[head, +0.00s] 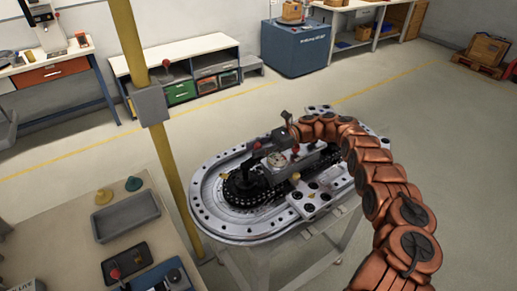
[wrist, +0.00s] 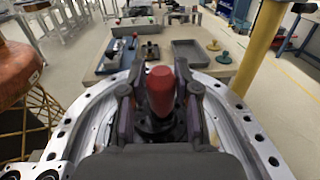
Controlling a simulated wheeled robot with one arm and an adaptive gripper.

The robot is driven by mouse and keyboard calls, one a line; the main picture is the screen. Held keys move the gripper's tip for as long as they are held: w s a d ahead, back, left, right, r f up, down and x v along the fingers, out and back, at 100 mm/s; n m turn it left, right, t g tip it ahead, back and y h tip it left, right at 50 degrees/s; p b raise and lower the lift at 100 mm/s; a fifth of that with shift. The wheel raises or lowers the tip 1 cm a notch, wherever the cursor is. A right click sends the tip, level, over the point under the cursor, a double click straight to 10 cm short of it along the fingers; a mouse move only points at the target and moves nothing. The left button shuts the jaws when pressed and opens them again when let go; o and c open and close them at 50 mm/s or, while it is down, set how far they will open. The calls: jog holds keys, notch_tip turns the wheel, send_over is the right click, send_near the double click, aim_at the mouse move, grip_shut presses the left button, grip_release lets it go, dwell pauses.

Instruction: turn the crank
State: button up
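The crank's red knob (wrist: 160,88) stands upright in the middle of the wrist view. In the head view a small red tip that appears to be this knob (head: 256,146) shows above the oval ring track (head: 213,222). My gripper (wrist: 160,108) has one dark finger on each side of the knob, with a visible gap on both sides. It is open and does not appear to touch the knob. In the head view my gripper (head: 270,141) is small and dark at the end of my copper arm. The crank's lower part is largely hidden by the knob and my gripper.
A yellow post (head: 152,105) rises just left of the track. A bench (head: 50,225) with a grey tray (head: 126,216) stands at the left front. A dark chain (head: 243,198) lies on the track. Open floor (head: 430,130) lies to the right.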

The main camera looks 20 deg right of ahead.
jog(key=shift+o, duration=1.4)
jog(key=shift+d+f, duration=0.1)
jog(key=shift+d, duration=0.15)
jog(key=shift+w, duration=0.1)
notch_tip(320, 180, up, 10)
